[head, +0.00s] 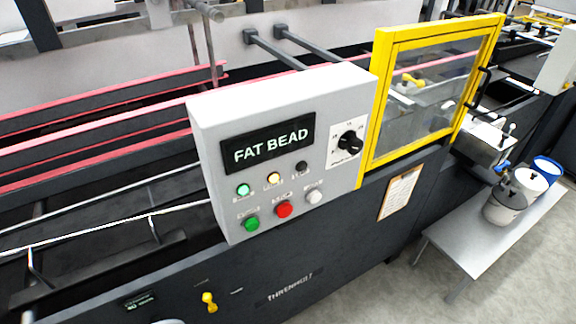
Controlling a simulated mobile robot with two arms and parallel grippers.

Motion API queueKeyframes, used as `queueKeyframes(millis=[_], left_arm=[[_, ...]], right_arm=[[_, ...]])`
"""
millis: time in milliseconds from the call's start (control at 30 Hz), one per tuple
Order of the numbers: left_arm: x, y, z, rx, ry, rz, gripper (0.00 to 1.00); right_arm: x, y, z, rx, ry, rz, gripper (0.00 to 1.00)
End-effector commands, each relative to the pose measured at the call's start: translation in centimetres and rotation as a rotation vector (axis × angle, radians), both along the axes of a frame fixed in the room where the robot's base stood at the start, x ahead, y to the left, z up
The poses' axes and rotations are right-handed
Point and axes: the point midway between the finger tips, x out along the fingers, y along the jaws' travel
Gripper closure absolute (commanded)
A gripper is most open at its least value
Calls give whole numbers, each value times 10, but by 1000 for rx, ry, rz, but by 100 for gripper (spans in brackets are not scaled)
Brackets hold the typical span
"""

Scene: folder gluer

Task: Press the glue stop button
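A light grey control box (210,135) stands on the machine's near side, with a dark display (268,144) reading "FAT BEAD". Its lower row has a green button (251,223), a red button (284,209) and a pale button (313,196). Above them are a lit green lamp (243,190), a lit yellow lamp (274,179) and a dark round fitting (302,168). The small labels are too small to read, so I cannot tell by text which one is glue stop. Neither of my grippers is in view.
A black rotary dial (349,142) is on the box's right. A yellow-framed clear guard (376,100) stands right of the box. A yellow knob (209,300) is on the dark machine side below. A low bench (470,240) with pots stands at right. Nothing blocks the box's front.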

Motion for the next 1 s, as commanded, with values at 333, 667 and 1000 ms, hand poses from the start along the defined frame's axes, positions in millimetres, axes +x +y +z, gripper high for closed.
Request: queueKeyframes(millis=[333, 667, 1000], left_arm=[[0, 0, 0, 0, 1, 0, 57], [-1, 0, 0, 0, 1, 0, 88], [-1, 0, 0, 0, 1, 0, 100]], right_arm=[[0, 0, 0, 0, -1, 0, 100], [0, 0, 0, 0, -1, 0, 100], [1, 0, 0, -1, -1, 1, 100]])
